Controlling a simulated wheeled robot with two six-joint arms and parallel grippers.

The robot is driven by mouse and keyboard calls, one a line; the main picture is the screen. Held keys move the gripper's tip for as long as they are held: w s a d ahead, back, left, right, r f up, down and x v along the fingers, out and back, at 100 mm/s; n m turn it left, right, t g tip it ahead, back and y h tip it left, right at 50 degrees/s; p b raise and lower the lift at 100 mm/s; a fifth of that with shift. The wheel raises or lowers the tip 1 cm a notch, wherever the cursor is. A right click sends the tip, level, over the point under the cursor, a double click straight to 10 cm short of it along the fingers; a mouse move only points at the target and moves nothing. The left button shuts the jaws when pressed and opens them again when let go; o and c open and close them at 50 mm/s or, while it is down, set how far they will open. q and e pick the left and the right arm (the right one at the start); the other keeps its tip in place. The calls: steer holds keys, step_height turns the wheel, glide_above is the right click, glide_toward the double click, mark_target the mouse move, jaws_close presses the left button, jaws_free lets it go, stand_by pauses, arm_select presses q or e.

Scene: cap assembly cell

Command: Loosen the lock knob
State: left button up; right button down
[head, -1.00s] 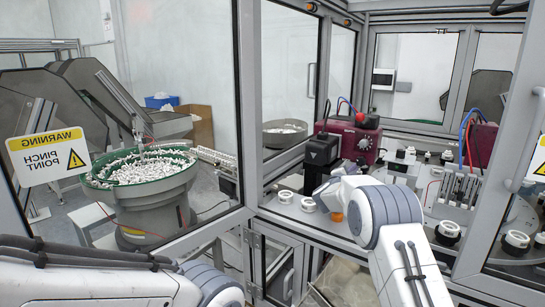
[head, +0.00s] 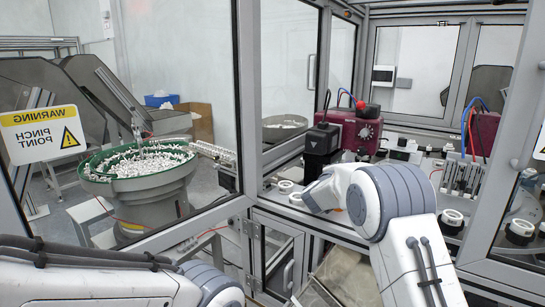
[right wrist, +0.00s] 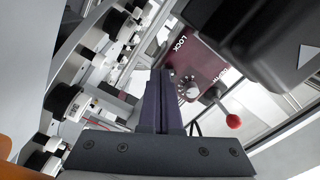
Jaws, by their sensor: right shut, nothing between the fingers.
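The lock knob (right wrist: 188,88) is a pale round dial on the maroon box (right wrist: 205,62), beside the word LOCK in the right wrist view. My right gripper (right wrist: 164,72) is shut and empty. Its dark fingers point toward the maroon box, with the tips just left of the knob in the picture; I cannot tell whether they touch it. In the head view the maroon box (head: 358,136) stands behind my right arm, whose white wrist hides the right gripper. My left gripper is outside the view; only part of the left arm shows at the bottom left.
A black block (head: 321,140) stands left of the maroon box. A red ball (right wrist: 233,121) sticks out near the knob. White ring parts (head: 452,218) sit on the deck. Door frames and glass stand on both sides. A green-rimmed bowl (head: 190,178) is at the left.

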mark_target(362, 151)
steer(key=w+r+m+p, duration=0.1)
steer(key=m+p, duration=0.1)
steer(key=w+d+r+m+p, duration=0.1)
steer(key=w+m+p, duration=0.1)
steer(key=p, duration=0.1)
steer(key=w+d+r+m+p, duration=0.1)
steer(key=w+r+m+p, duration=0.1)
steer(key=p, duration=0.1)
steer(key=shift+w+d, duration=0.25)
steer(key=shift+w, duration=0.05)
stand_by(0.4)
steer(key=shift+s+d+f+b, duration=0.15)
steer(key=shift+d+b, duration=0.1)
steer(key=shift+b, duration=0.2)
stand_by(1.0)
steer(key=shift+f, duration=0.15)
steer(key=shift+f+b, duration=0.9)
steer(key=shift+b, duration=1.6)
steer(key=shift+d, duration=0.1)
